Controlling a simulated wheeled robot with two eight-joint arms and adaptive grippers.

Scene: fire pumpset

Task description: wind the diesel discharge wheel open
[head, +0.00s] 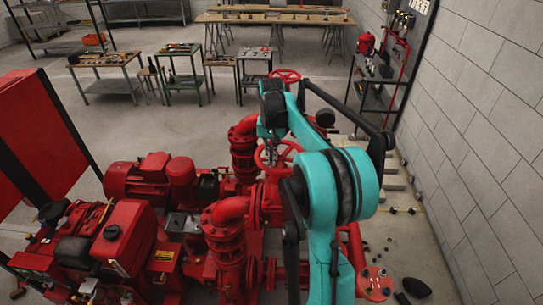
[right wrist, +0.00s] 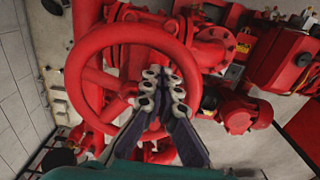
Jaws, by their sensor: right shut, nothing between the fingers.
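A red handwheel (head: 289,146) with spokes stands on the red pipework near the middle of the head view, partly hidden by my right arm. A large red handwheel (right wrist: 77,84) fills the left half of the right wrist view. My right gripper (right wrist: 165,88) is shut and empty. Its fingers lie together across the wheel's opening in that view, over the hub and spokes; I cannot tell whether they touch. In the head view my right gripper (head: 269,152) is small and partly hidden beside the wheel. My left gripper is not in view.
Another red handwheel (head: 286,76) stands farther back. Red pump and engine units (head: 120,235) crowd the lower left. A block wall (head: 470,110) runs along the right. Workbenches (head: 275,20) stand at the back, with open floor before them.

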